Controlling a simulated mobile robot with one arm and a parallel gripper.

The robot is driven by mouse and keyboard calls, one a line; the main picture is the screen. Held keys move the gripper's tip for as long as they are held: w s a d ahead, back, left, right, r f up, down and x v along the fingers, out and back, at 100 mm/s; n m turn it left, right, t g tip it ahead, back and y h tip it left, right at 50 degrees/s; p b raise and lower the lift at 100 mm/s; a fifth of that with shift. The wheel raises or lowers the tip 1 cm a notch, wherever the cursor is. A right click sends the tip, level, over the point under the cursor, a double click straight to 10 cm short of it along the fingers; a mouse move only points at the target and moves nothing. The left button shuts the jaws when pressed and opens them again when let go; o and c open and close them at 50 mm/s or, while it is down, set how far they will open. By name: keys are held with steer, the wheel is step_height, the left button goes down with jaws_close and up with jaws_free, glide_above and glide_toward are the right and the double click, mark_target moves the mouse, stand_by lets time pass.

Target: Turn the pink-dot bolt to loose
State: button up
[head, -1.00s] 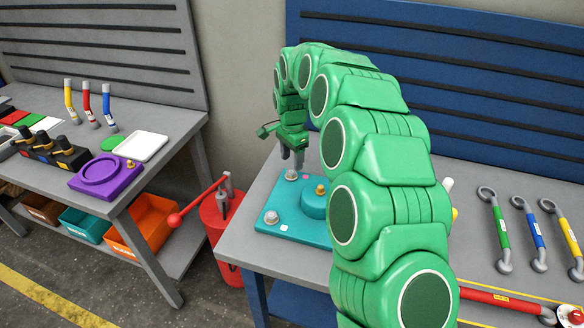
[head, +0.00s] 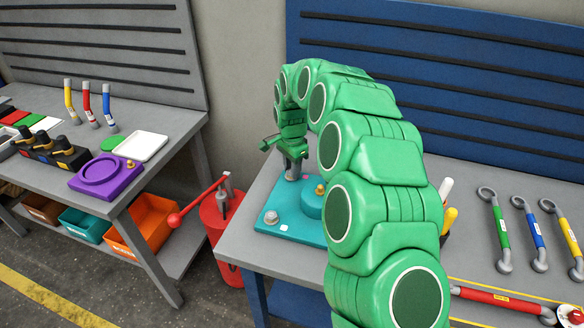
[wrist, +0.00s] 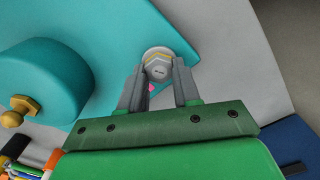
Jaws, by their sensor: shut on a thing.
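The pink-dot bolt (wrist: 159,66) is a grey hex-headed bolt on a round washer, near a corner of the teal plate (wrist: 120,17). Its pink dot (wrist: 152,88) shows on the plate beside it, between my fingers. My gripper (wrist: 159,75) is shut on the bolt head, one finger on each side. In the head view my gripper (head: 293,173) points down at the plate's back left corner and mostly hides this bolt. The teal plate (head: 305,236) lies flat on the right bench.
A teal cylinder (head: 312,206) with a brass bolt (head: 320,189) stands beside my gripper. Another grey bolt (head: 271,217) with a white mark (head: 284,227) is at the plate's front left. Coloured handles (head: 537,235) lie to the right. A red drum (head: 216,212) stands left of the bench.

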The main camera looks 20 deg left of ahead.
steer(key=shift+n, duration=0.3)
steer(key=n, duration=0.5)
steer(key=shift+n, duration=0.3)
steer(key=n, duration=0.6)
steer(key=shift+a, duration=0.2)
steer(key=shift+n, duration=0.4)
steer(key=o, duration=1.1)
steer(key=shift+c, duration=0.2)
step_height(320, 180, up, 8)
steer(key=shift+f, duration=0.1)
